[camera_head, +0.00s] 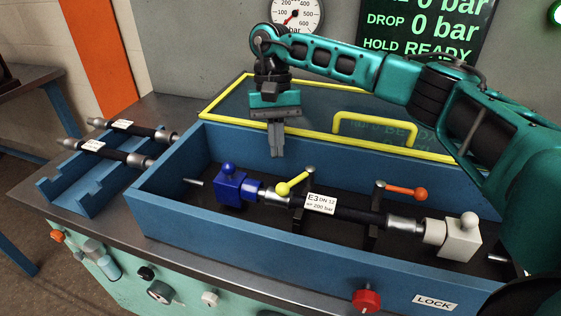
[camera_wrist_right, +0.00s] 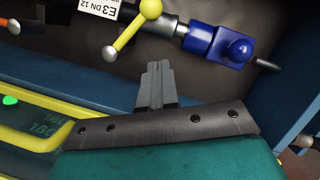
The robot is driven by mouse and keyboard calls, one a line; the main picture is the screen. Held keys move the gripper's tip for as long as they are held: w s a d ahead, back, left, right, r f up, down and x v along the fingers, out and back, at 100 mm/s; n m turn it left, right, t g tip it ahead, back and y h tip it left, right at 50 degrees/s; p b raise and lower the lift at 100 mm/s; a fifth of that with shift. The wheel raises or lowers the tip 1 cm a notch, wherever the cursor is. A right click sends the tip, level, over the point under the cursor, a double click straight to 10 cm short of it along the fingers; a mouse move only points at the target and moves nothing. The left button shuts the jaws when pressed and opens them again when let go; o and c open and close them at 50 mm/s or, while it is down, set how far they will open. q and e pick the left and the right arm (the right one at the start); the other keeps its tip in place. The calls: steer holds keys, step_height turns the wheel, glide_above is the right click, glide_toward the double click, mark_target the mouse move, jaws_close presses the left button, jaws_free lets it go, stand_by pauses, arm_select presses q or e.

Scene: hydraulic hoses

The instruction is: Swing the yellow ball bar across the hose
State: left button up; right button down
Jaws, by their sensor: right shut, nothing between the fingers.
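The yellow ball bar (camera_head: 294,182) sits on a clamp post in the blue trough, its ball end pointing left and toward the front near the left fitting. It also shows at the top of the right wrist view (camera_wrist_right: 131,32). The hose (camera_head: 345,213), with a white E3 label (camera_head: 320,203), runs between a blue block (camera_head: 230,184) and a white block (camera_head: 455,237). My right gripper (camera_head: 276,154) points down behind the bar, apart from it, above the trough's back part. Its fingers (camera_wrist_right: 158,68) are shut and empty. My left gripper is not in view.
An orange bar (camera_head: 406,192) sits on a second clamp post to the right. The trough's clear lid (camera_head: 225,106), with a yellow frame and handle (camera_head: 375,126), stands open behind. Two hoses lie on a blue rack (camera_head: 80,197) at left. A red knob (camera_head: 366,300) is in front.

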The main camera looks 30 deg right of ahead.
mark_target(289, 186)
steer(key=s, duration=0.1)
steer(key=s+a+f, duration=0.1)
steer(key=s+p, duration=0.1)
steer(key=s, duration=0.1)
steer(key=shift+a+f, duration=0.3)
steer(key=shift+f, duration=0.1)
steer(key=shift+s+b, duration=0.25)
steer(key=shift+b, duration=0.15)
steer(key=shift+s+f+b, duration=0.15)
steer(key=shift+s+b, duration=0.35)
steer(key=shift+b, duration=0.05)
steer(key=shift+s+b, duration=0.65)
steer(key=shift+b, duration=0.05)
steer(key=shift+s, duration=0.25)
steer(key=shift+s+b, duration=0.15)
steer(key=shift+b, duration=0.15)
